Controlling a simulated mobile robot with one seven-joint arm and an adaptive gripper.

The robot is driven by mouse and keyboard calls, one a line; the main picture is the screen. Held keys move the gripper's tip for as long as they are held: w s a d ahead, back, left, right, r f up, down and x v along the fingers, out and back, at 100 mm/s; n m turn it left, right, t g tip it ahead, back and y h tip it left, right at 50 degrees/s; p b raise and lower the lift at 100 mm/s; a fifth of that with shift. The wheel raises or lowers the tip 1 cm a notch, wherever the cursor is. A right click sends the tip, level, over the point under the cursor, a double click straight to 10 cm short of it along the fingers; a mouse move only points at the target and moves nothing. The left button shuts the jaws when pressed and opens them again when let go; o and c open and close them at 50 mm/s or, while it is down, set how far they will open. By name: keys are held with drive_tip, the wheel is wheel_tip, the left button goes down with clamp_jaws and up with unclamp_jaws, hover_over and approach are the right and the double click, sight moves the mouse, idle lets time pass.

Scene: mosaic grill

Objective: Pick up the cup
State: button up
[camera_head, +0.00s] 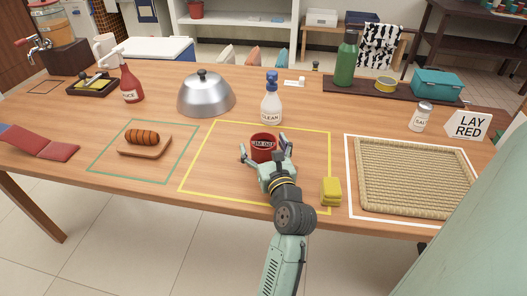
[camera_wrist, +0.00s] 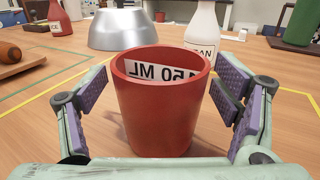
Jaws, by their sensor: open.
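The cup is red with a white label with dark lettering. In the head view the cup (camera_head: 264,147) stands upright inside the yellow outlined square on the wooden table. My gripper (camera_head: 265,155) is open, with its fingers spread on the left and right of the cup. In the wrist view the cup (camera_wrist: 160,105) fills the middle, between the purple finger pads of my gripper (camera_wrist: 165,105). A gap shows between each pad and the cup wall. The near lower part of the cup is hidden by my gripper in the head view.
A white spray bottle (camera_head: 271,105) stands just behind the cup, and a silver dome (camera_head: 206,95) behind left. A yellow sponge (camera_head: 331,191) lies to the right of my wrist. A board with a sausage (camera_head: 142,138) is at left, a woven mat (camera_head: 415,178) at right.

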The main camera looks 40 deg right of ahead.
drive_tip(key=shift+c, duration=0.6)
drive_tip(key=c, duration=1.3)
drive_tip(key=shift+r, duration=0.1)
